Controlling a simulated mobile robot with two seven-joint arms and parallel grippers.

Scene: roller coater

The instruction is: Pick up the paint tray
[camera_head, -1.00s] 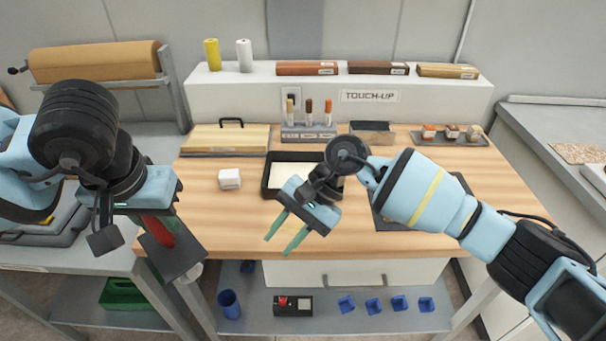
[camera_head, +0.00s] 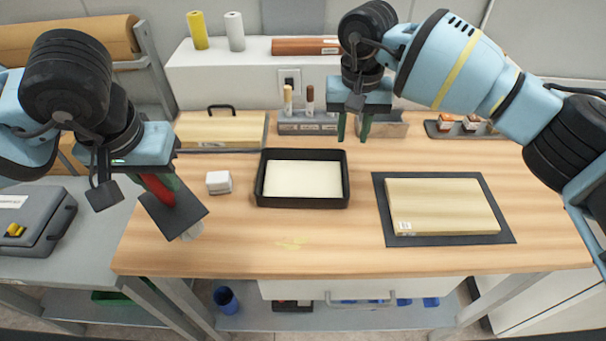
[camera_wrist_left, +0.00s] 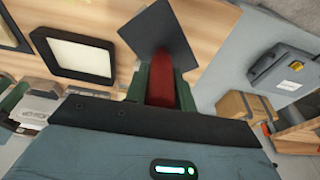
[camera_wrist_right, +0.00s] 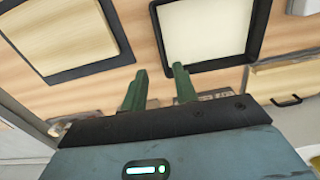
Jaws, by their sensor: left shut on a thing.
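The paint tray (camera_head: 303,202) is a black rectangular tray with a cream-coloured inside, flat on the wooden bench, left of its middle. It also shows in the left wrist view (camera_wrist_left: 85,76) and in the right wrist view (camera_wrist_right: 205,66). My right gripper (camera_head: 355,138) is open and empty, pointing down beyond the tray's far right corner, apart from it. My left gripper (camera_head: 160,185) is shut on a red-handled tool with a dark flat plate (camera_head: 176,212), held at the bench's left edge. The tool also shows in the left wrist view (camera_wrist_left: 160,28).
A pale board (camera_head: 445,205) on a dark mat (camera_head: 385,208) lies right of the tray. A small white block (camera_head: 219,183) sits left of it. A rack with sticks (camera_head: 307,125) stands behind.

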